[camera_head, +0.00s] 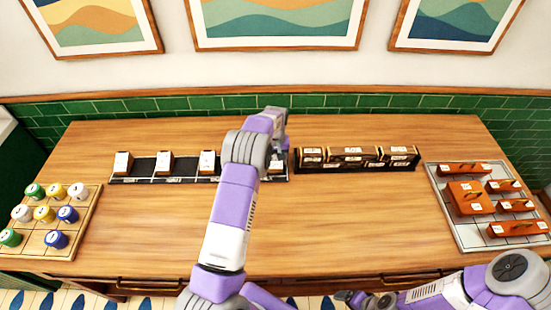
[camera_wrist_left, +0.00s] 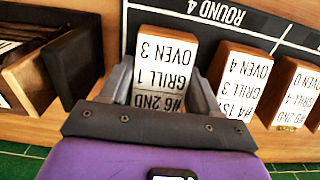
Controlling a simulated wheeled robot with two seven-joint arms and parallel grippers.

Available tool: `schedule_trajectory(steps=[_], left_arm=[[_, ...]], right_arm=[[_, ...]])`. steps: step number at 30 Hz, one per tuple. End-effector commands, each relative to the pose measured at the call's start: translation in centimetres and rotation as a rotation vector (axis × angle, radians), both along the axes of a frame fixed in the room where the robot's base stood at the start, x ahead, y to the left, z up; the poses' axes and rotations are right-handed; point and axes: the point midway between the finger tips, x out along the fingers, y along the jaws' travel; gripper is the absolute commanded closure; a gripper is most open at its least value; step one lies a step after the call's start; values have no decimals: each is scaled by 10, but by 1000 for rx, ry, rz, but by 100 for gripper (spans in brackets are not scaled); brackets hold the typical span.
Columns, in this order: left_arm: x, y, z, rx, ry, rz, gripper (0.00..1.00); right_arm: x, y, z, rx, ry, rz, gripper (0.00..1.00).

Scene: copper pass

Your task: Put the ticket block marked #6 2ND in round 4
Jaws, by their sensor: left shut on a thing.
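My left gripper (camera_head: 279,150) is at the right end of the black rail (camera_head: 184,168). In the left wrist view its fingers (camera_wrist_left: 163,80) are shut on a wooden block with a white label reading #6 2ND, GRILL 1, OVEN 3 (camera_wrist_left: 160,78). That block is at the rail section marked ROUND 4 (camera_wrist_left: 214,14). I cannot tell whether it rests on the rail. In the head view my arm partly hides this spot. My right gripper (camera_head: 362,299) is low at the bottom edge, small and unclear.
Other labelled blocks stand along the rail, one (camera_wrist_left: 240,78) close beside the held block. A dark wooden rack (camera_head: 355,158) stands just right of the rail. A tray of coloured pots (camera_head: 75,240) is at left, a metal tray (camera_head: 455,225) at right. The front middle of the table is clear.

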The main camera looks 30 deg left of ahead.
Motion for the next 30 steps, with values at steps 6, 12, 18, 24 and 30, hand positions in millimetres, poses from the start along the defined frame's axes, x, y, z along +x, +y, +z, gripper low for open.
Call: schedule_trajectory(steps=[6,12,18,24,30], left_arm=[[1,0,0,0,-4,0,72],[1,0,-3,0,-2,0,31],[1,0,-3,0,-2,0,13],[1,0,-2,0,-2,0,13],[2,0,18,1,-8,1,13]], right_arm=[[0,0,0,0,0,0,13],[0,0,-3,0,0,0,13],[0,0,-2,0,0,0,13],[0,0,-2,0,0,0,13],[0,0,1,0,0,0,13]])
